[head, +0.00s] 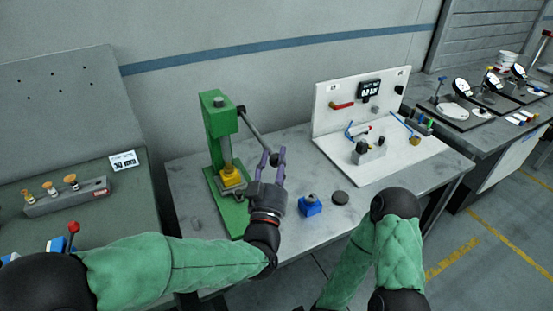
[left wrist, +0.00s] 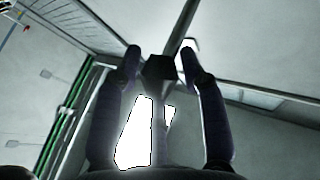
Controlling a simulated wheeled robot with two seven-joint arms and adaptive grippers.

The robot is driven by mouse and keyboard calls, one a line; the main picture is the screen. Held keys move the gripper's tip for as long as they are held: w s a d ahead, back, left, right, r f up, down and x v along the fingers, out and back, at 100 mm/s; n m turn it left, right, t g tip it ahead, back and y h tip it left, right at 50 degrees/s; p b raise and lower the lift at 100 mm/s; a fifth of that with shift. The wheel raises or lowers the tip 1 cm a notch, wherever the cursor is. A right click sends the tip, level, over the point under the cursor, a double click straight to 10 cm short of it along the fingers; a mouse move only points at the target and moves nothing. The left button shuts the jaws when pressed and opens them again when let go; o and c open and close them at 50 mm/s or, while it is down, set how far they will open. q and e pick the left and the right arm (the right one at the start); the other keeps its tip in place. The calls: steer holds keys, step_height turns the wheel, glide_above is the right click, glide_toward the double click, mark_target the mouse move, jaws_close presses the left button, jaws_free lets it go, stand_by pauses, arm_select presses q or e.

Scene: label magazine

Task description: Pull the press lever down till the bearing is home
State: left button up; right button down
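The green press (head: 221,128) stands upright on the grey bench. Its dark lever (head: 254,129) slopes down to the right from the press head and ends in a dark knob near my left gripper. A yellow piece (head: 231,176) sits under the press ram; I cannot make out the bearing itself. My left gripper (head: 273,156) is open, its fingers pointing up around the lever's end. In the left wrist view the black knob (left wrist: 160,67) shows between the two spread fingers, with gaps at both sides. My right gripper is out of view.
A blue block (head: 310,207) and a dark disc (head: 341,197) lie on the bench right of my left gripper. A white panel station (head: 338,98) stands behind. A green side bench (head: 130,205) with a grey plug block (head: 66,197) is at left.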

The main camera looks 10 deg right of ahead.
arm_select(q)
steer(key=shift+o, duration=0.2)
steer(key=shift+w+f, duration=0.1)
steer(key=shift+f, duration=0.2)
steer(key=shift+r, duration=0.2)
steer(key=v, duration=1.2)
